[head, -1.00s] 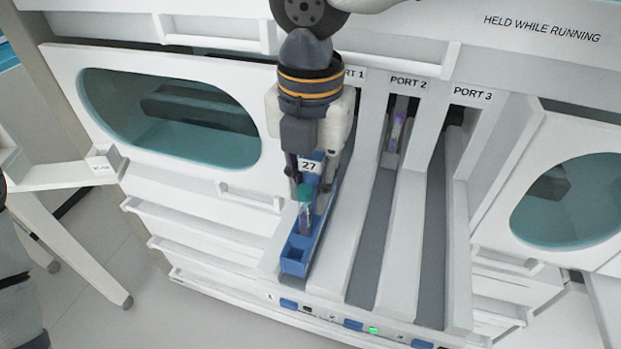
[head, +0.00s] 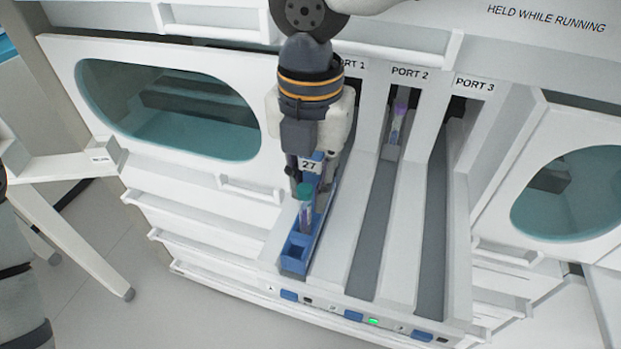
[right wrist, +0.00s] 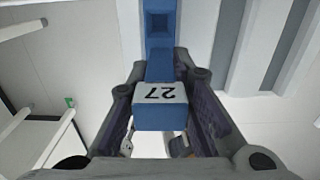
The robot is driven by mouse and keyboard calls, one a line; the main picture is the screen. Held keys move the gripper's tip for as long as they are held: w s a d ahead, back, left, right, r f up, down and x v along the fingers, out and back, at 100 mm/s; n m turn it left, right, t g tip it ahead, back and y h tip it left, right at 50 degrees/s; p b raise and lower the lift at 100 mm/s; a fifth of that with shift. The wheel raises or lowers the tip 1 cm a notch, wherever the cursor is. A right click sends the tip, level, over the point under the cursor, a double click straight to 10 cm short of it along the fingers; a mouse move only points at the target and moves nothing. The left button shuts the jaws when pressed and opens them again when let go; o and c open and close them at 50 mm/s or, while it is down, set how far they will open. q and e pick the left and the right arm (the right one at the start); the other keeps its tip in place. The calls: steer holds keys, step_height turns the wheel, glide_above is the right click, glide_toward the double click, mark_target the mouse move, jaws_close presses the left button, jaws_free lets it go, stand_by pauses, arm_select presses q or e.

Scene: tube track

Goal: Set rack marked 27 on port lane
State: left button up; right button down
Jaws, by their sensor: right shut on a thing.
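The blue rack marked 27 (head: 297,252) is long and narrow, with a white number tag and a teal-capped tube (head: 306,208) standing in it. It lines up with the PORT 1 lane, the leftmost of the lanes; I cannot tell whether it rests fully on the lane floor. My right gripper (head: 308,180) is shut on the rack at its tagged end. In the right wrist view the fingers flank the upside-down 27 tag (right wrist: 160,93). The gripper hides the lane's far part and some of the PORT 1 label. My left gripper is out of view.
The PORT 2 lane (head: 371,240) holds a purple-capped tube (head: 397,120) at its far end. The PORT 3 lane (head: 432,250) looks empty. Blue tabs line the lanes' front edge, with a green light (head: 373,321) below PORT 2. Windowed white panels flank the lanes.

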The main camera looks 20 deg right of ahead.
steer(key=shift+f, duration=0.35)
steer(key=c, duration=1.4)
jaws_free()
steer(key=shift+o, duration=0.2)
steer(key=shift+r, duration=0.1)
